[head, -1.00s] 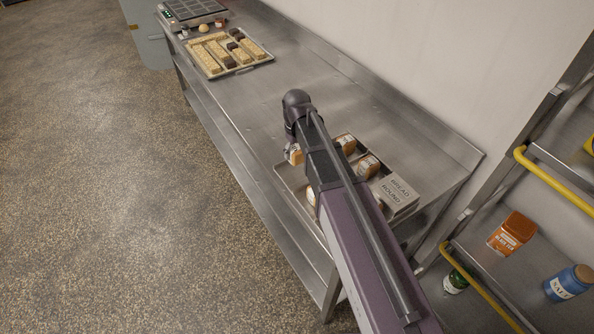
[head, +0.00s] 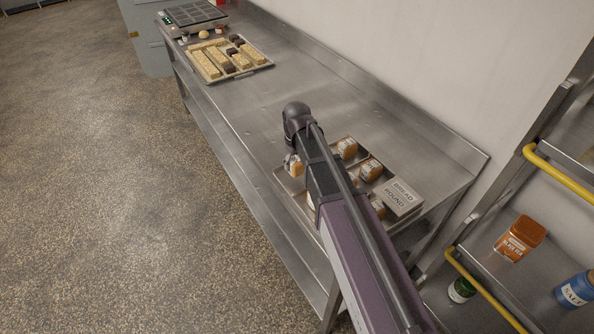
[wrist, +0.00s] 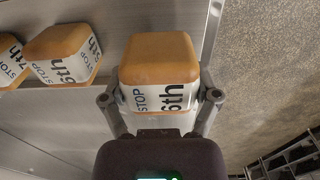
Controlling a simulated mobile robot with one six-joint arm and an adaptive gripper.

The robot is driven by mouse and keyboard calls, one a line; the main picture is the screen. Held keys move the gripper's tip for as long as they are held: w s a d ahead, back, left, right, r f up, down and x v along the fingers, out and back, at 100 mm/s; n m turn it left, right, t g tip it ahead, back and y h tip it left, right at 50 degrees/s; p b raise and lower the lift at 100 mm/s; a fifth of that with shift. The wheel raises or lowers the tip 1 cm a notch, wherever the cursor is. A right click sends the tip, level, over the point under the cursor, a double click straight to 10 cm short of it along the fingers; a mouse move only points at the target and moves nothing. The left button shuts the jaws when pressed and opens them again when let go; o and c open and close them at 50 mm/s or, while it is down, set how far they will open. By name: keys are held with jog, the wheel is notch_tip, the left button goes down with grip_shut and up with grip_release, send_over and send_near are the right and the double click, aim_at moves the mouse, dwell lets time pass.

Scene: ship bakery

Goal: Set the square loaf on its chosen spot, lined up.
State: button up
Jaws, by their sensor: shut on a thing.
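My gripper (wrist: 160,98) is shut on a square loaf (wrist: 160,62) with a golden-brown top and a white paper band reading "STOP 6th". One finger is on each side of the band. In the head view, what seems to be this loaf (head: 294,166) shows beside my arm's end, at the front-left side of a metal tray (head: 283,181); my gripper is hidden there. Whether the loaf touches the tray floor cannot be told. In the wrist view, another banded "6th" loaf (wrist: 63,52) lies to its left with a gap, and a "7th" loaf (wrist: 10,62) farther left.
The tray stands on a long steel bench (head: 275,100) and holds several loaves. A tray of bars (head: 231,58) and a scale (head: 195,14) stand at the far end. The bench middle is clear.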

aim_at(297, 171)
jog(key=shift+f+b, duration=1.6)
jog(key=shift+f, duration=0.15)
jog(key=shift+f, duration=0.15)
jog(key=o, duration=1)
notch_tip(297, 171, up, 12)
jog(key=p, duration=1.2)
jog(key=shift+r, duration=0.2)
